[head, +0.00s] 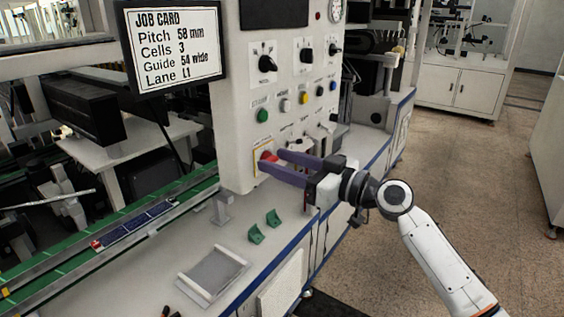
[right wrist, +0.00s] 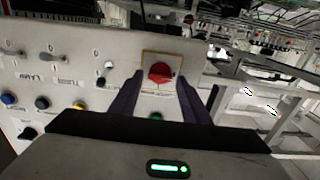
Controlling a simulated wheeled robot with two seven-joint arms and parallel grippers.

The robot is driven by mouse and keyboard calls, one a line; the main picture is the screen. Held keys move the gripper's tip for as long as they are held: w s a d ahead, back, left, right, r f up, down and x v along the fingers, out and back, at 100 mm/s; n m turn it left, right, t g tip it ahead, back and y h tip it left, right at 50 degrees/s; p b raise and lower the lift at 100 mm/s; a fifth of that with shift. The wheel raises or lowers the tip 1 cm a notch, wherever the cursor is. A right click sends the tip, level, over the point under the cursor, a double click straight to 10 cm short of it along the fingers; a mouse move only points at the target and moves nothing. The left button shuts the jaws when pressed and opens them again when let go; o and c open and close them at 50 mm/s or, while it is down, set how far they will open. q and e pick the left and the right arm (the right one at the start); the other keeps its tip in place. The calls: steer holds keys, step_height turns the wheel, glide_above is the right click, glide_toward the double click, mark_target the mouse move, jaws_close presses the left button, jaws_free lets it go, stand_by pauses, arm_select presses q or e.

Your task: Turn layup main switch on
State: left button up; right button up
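The main switch is a red rotary knob (head: 267,157) on a yellow-bordered plate, low on the white control panel (head: 232,120). It also shows in the right wrist view as the red knob (right wrist: 160,72), straight ahead between my fingers. My right gripper (head: 271,160) is open, its two purple fingers pointing at the panel with their tips at the switch. In the right wrist view the fingers (right wrist: 159,92) stand on either side of the knob, with gaps visible. I cannot tell how far the tips reach along it. My left gripper is not in view.
Black selector knobs (head: 267,64) and coloured buttons (head: 263,115) sit above the switch. A job card screen (head: 172,45) hangs to the left. The bench holds green brackets (head: 257,234) and a grey tray (head: 190,287). Open floor (head: 470,170) lies to the right.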

steer(key=c, duration=0.8)
steer(key=shift+m, duration=1.1)
steer(key=m, duration=0.2)
steer(key=shift+w+m, duration=0.1)
steer(key=shift+m, duration=0.2)
steer(key=m, duration=0.3)
steer(key=shift+d+m, duration=0.1)
steer(key=shift+m, duration=0.2)
steer(key=shift+m+p, duration=0.55)
steer(key=shift+m, duration=0.35)
steer(key=m+p, duration=0.1)
steer(key=m, duration=0.1)
steer(key=shift+w+f+m, duration=0.1)
steer(key=shift+m, duration=0.3)
steer(key=m+p, duration=0.2)
steer(key=m, duration=0.2)
steer(key=shift+f+m+p, duration=0.15)
steer(key=shift+m+p, duration=0.2)
steer(key=shift+m, duration=0.05)
